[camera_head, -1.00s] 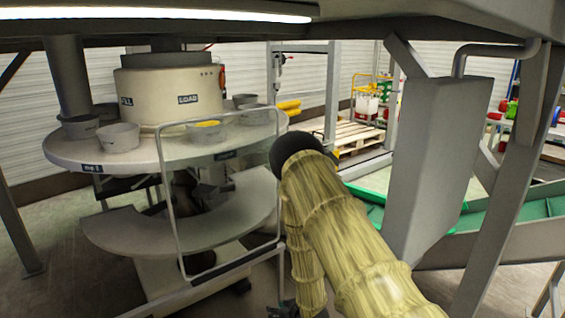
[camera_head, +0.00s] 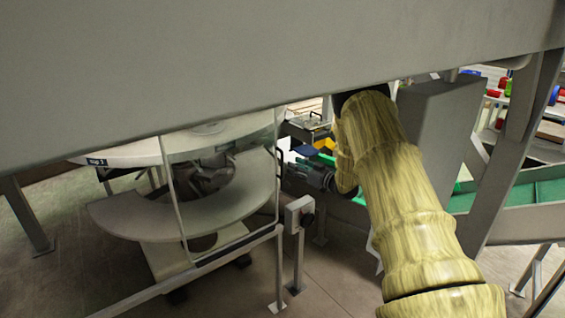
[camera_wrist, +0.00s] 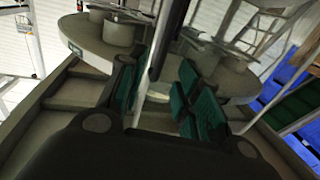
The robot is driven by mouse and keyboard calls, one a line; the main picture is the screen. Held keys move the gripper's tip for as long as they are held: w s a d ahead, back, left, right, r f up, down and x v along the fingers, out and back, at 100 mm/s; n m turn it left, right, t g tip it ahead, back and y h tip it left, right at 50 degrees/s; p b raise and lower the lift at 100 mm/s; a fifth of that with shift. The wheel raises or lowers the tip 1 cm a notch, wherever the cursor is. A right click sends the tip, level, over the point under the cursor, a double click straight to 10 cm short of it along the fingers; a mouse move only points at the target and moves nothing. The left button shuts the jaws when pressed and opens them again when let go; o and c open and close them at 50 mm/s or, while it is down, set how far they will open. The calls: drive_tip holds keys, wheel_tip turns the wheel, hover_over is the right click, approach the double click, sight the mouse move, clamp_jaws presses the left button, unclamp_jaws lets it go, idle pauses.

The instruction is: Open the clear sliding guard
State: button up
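The clear guard (camera_head: 224,205) is a see-through panel in a thin grey frame, in front of the round machine table in the head view. A dark handle shows at its right edge (camera_head: 280,163). My gripper (camera_head: 291,172) is just right of that edge, fingers pointing left toward it. In the wrist view my gripper (camera_wrist: 160,98) has its teal-padded fingers apart. A slanting grey bar (camera_wrist: 163,45), which looks like the guard's frame edge, runs between them. I cannot tell whether either finger touches it. The black gripper body hides the lower middle.
A large grey beam (camera_head: 250,60) covers the top of the head view. A rail with a post (camera_head: 298,230) stands below my gripper. A grey box (camera_head: 432,130) and a green conveyor (camera_head: 525,200) are on the right. Grey cups (camera_wrist: 117,32) stand on the round table (camera_wrist: 88,47).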

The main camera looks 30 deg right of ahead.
drive_tip(key=b, duration=0.2)
hover_over(282, 175)
drive_tip(key=shift+w+d, duration=0.25)
drive_tip(key=shift+w, duration=0.05)
clamp_jaws()
